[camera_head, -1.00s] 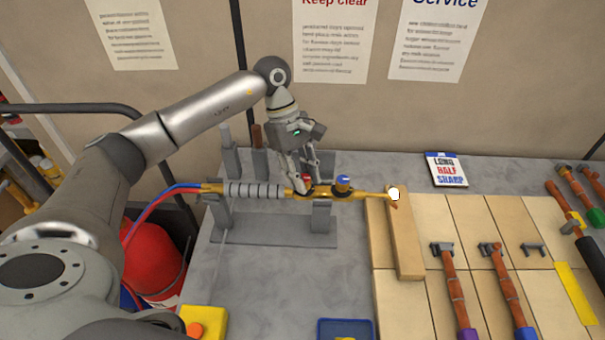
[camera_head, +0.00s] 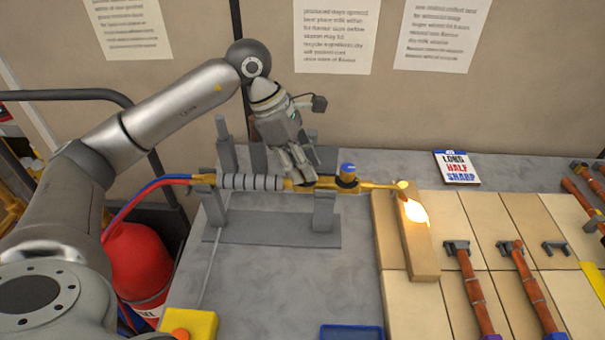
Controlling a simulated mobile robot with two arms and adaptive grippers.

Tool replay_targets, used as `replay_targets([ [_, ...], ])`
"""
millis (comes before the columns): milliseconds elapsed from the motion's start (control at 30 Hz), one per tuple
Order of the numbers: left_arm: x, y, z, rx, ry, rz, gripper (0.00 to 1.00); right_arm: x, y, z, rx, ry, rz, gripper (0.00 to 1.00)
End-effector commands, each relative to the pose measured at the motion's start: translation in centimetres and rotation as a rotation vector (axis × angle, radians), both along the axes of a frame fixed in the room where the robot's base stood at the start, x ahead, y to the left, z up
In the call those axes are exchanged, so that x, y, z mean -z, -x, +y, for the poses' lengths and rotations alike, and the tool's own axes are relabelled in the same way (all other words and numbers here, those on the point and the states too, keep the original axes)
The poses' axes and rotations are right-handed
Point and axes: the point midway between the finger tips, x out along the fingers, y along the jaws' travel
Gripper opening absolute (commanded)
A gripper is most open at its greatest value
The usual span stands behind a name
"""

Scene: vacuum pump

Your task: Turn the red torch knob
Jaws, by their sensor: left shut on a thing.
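The brass torch (camera_head: 378,187) lies level across a grey stand (camera_head: 322,213), its nozzle pointing right. A blue knob (camera_head: 348,170) stands up on the torch. The red torch knob is hidden behind the fingers of my left gripper (camera_head: 303,180). That gripper reaches down onto the torch, left of the blue knob, and is shut on the red knob. A bright yellow-white flame (camera_head: 415,211) spreads from the nozzle tip over a wooden block. My right gripper is not in view.
Red and blue hoses (camera_head: 145,187) run from the torch's left end. A "LONG HALF SHARP" card (camera_head: 457,167) lies behind wooden boards holding several tools. A yellow box with an orange button (camera_head: 192,324) and a blue tray (camera_head: 350,332) are in front.

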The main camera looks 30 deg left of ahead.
Motion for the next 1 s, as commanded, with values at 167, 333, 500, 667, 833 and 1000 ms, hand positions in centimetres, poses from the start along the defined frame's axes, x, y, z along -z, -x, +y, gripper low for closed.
replay_targets([
  [167,0.3,0.0,-0.1,-0.167,0.001,-0.007,0.03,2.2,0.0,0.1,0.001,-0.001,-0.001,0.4],
  [333,0.2,0.1,-0.1,-0.327,0.0,-0.006,0.03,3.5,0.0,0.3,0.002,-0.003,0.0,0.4],
  [500,0.2,0.2,-0.2,-0.486,0.0,-0.006,0.03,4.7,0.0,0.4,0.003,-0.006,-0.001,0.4],
  [667,0.1,0.2,-0.2,-0.618,0.001,-0.006,0.03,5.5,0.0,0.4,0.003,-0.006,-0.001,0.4],
  [833,0.0,0.2,-0.3,-0.73,0.002,-0.005,0.03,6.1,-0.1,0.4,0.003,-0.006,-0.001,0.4],
  [1000,-0.1,0.2,-0.3,-0.81,0.002,-0.003,0.03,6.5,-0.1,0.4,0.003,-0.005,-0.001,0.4],
])
